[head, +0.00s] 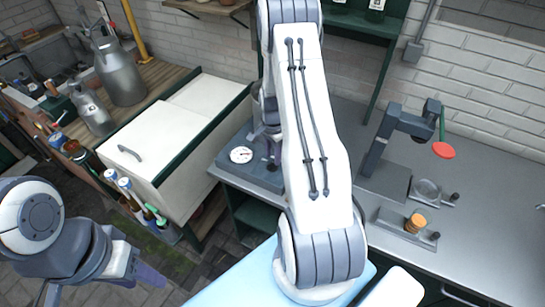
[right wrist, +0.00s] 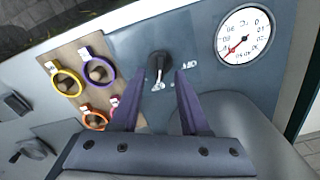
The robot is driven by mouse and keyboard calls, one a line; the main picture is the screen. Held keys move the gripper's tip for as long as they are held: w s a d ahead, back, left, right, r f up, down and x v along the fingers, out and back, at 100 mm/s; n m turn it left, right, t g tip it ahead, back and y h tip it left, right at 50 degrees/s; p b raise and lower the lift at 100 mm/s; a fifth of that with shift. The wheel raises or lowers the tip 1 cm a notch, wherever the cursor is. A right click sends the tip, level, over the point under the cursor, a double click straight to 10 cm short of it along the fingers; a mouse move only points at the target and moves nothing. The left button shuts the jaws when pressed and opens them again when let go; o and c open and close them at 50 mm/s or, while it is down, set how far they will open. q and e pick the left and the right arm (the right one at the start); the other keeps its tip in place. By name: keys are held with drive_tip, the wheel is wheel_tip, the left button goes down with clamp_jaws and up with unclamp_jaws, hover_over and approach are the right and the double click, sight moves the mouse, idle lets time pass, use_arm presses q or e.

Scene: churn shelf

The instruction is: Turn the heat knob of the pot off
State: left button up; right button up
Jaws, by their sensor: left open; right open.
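The heat knob (right wrist: 158,66) is a small black lever on the grey panel of the pot's unit in the right wrist view. My right gripper (right wrist: 160,74) is open, with one dark purple finger on each side of the knob. I cannot tell whether either finger touches it. In the head view the pot's grey unit (head: 231,162) stands behind my right arm, which hides the knob and the right gripper's fingertips. My left gripper (head: 148,274) is open and empty at the lower left, far from the unit.
A round white gauge (right wrist: 243,35) sits right of the knob. Coloured rings (right wrist: 66,83) are on a board to its left. A white chest (head: 150,145) stands left of the unit. The grey counter (head: 470,215) holds a dark stand (head: 385,150) and small items.

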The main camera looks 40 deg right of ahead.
sight(273, 165)
drive_tip(key=shift+f+p, duration=0.3)
drive_tip(key=shift+f, duration=1.2)
clamp_jaws()
